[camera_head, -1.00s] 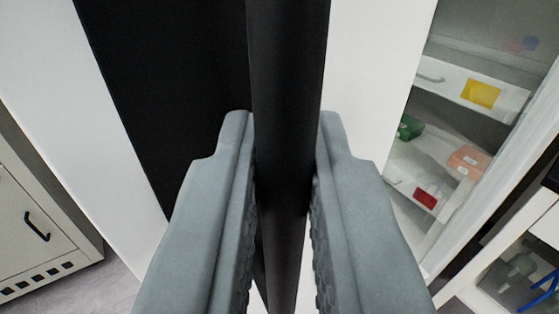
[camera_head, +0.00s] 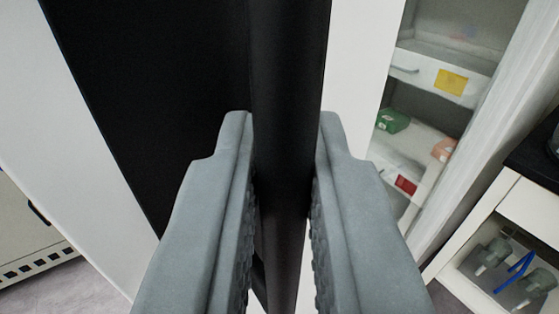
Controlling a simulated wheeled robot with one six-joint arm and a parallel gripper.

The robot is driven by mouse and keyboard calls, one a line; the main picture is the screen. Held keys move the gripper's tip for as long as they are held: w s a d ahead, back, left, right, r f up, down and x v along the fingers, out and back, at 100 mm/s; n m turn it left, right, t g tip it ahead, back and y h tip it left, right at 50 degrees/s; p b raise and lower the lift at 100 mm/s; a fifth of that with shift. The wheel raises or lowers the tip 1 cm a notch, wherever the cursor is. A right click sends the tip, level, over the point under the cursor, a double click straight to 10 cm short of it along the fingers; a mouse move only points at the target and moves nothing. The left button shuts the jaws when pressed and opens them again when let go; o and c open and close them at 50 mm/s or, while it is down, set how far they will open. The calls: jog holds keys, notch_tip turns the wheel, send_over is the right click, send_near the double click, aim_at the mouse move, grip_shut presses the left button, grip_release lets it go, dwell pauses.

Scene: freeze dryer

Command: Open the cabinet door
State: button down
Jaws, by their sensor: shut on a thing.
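My gripper (camera_head: 283,125) is in the middle of the view, its two grey fingers on either side of a black vertical bar handle (camera_head: 288,60). The fingers are shut on the handle, which runs from the top edge down between them. The handle belongs to the cabinet door, which has a black panel (camera_head: 150,80) at the left and a white frame (camera_head: 70,130) around it. A white strip (camera_head: 350,60) stands right of the handle. The fingers hide the lower part of the door, and I cannot tell how far it stands open.
At the right, a glass-fronted cabinet holds a yellow-labelled drawer (camera_head: 451,82), a green box (camera_head: 392,121) and a red label (camera_head: 406,184). A white bench with a black top (camera_head: 535,150) stands at the far right. A pale cabinet (camera_head: 25,235) is at the lower left, with grey floor (camera_head: 65,290) below.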

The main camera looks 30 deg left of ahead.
jog(key=shift+d+r, duration=0.1)
jog(key=c, duration=1.6)
grip_release()
jog(key=shift+w, duration=0.1)
jog(key=shift+o, duration=0.2)
jog(key=v, duration=1.7)
jog(key=shift+d, duration=0.2)
jog(key=s+d+r+m+h, duration=0.2)
jog(key=s+d+h, duration=0.1)
jog(key=d, duration=0.3)
jog(key=s+d+r+m+t+h, duration=0.1)
jog(key=s+d+r+m+h, duration=0.2)
jog(key=d, duration=0.3)
jog(key=shift+d+h, duration=0.2)
jog(key=shift+h, duration=0.7)
